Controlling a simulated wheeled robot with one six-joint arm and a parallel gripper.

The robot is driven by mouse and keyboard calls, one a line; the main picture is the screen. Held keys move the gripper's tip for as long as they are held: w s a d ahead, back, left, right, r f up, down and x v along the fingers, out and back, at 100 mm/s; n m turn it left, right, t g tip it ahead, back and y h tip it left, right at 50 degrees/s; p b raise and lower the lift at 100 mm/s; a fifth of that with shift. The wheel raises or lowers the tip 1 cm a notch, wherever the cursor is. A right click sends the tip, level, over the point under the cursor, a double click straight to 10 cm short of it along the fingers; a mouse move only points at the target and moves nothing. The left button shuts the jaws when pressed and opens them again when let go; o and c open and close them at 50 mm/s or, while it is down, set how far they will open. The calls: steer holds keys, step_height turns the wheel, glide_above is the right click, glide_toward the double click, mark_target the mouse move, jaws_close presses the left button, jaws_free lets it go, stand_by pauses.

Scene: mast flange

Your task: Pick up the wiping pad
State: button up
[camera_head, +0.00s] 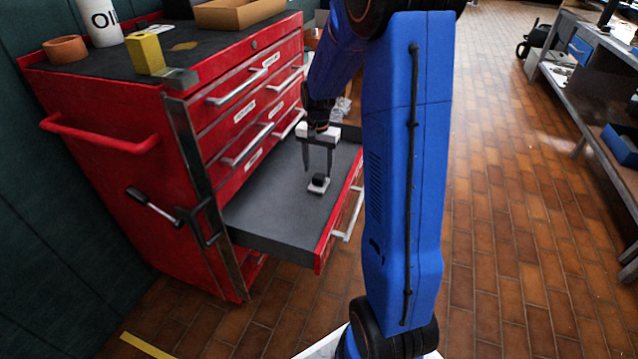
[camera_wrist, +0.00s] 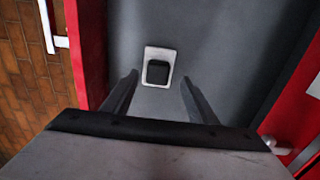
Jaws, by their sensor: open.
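The wiping pad (camera_head: 318,185) is a small white pad with a black block on top. It lies on the grey floor of the open drawer (camera_head: 268,215). In the wrist view the pad (camera_wrist: 158,70) lies just beyond the fingertips, roughly centred between them. My gripper (camera_head: 318,168) points down above the pad inside the drawer area. Its two fingers are spread and nothing is between them; they also show in the wrist view (camera_wrist: 160,82). The gripper appears apart from the pad, though the exact height above it is hard to tell.
The red tool cabinet (camera_head: 120,130) stands at left with closed drawers above the open one. On its top are a yellow block (camera_head: 146,54), an orange ring (camera_head: 65,49), an oil container (camera_head: 100,20) and a cardboard tray (camera_head: 240,11). A workbench stands at right; the tiled floor between is clear.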

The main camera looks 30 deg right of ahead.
mark_target(319, 175)
steer(key=shift+s+d+f, duration=0.1)
steer(key=shift+s+f, duration=0.05)
steer(key=shift+f, duration=2.1)
steer(key=c, duration=0.7)
steer(key=shift+c, duration=0.2)
step_height(319, 175, up, 10)
steer(key=shift+r, duration=0.1)
steer(key=shift+o, duration=0.5)
